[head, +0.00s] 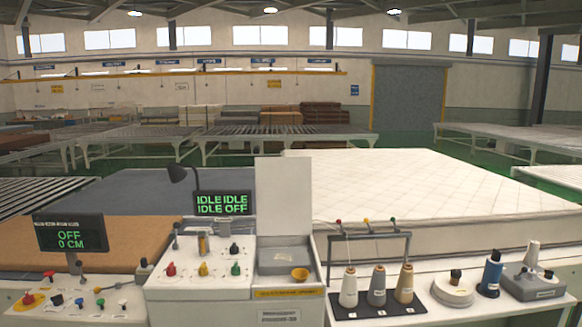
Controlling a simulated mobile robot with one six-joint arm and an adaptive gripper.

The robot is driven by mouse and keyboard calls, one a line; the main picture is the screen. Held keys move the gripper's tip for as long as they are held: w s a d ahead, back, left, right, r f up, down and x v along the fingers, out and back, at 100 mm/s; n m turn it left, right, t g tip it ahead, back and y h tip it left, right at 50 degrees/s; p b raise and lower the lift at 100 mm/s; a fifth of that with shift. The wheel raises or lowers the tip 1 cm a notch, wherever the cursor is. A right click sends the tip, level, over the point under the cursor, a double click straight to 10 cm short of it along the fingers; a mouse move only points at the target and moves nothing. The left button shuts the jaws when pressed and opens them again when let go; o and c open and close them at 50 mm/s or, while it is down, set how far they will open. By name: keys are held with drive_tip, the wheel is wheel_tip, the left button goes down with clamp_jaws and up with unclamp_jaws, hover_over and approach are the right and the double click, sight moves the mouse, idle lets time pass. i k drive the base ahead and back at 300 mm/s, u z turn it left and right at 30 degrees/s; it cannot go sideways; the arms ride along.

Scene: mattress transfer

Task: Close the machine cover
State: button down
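The machine cover (283,200), a pale flat panel, stands upright in the head view at the back of the right part of the white machine (200,290). Below it the grey recess (285,262) of the machine is exposed, with a small yellow bowl-like part (300,274) at its front right. A yellow label strip runs along the front edge under the recess. My gripper is not in view, so its state is hidden.
Red, yellow and green knobs (203,269) sit left of the recess. A dark display (223,203) stands behind. A thread rack with several cones (378,286) stands close on the right. A white mattress (400,190) lies behind. Space above the machine looks clear.

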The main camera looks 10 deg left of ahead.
sight(283, 184)
drive_tip(key=i, duration=0.95)
drive_tip(key=u, duration=0.05)
